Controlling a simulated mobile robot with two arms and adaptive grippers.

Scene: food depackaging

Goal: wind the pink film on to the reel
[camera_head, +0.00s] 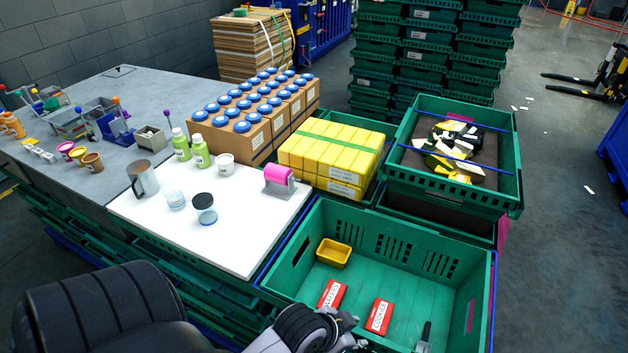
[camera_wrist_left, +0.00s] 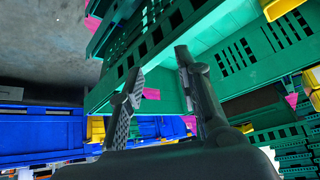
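A pink film roll (camera_head: 279,178) in a grey holder stands at the right edge of the white board (camera_head: 130,207). I cannot tell which part is the reel. Pink film pieces hang by the green crates, one beside the right-hand stack (camera_head: 502,231), another inside the front crate (camera_head: 470,317); the left wrist view shows several pink pieces, one between my fingers' line of sight (camera_wrist_left: 151,94). My left gripper (camera_head: 345,332) is low at the front crate's near edge; in the left wrist view its fingers (camera_wrist_left: 158,65) are apart, with nothing visibly held. My right gripper is not identifiable.
The front green crate (camera_head: 400,222) holds a yellow tub (camera_head: 334,253) and red boxes (camera_head: 379,316). A dark upright piece (camera_head: 424,337) shows at its near end.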

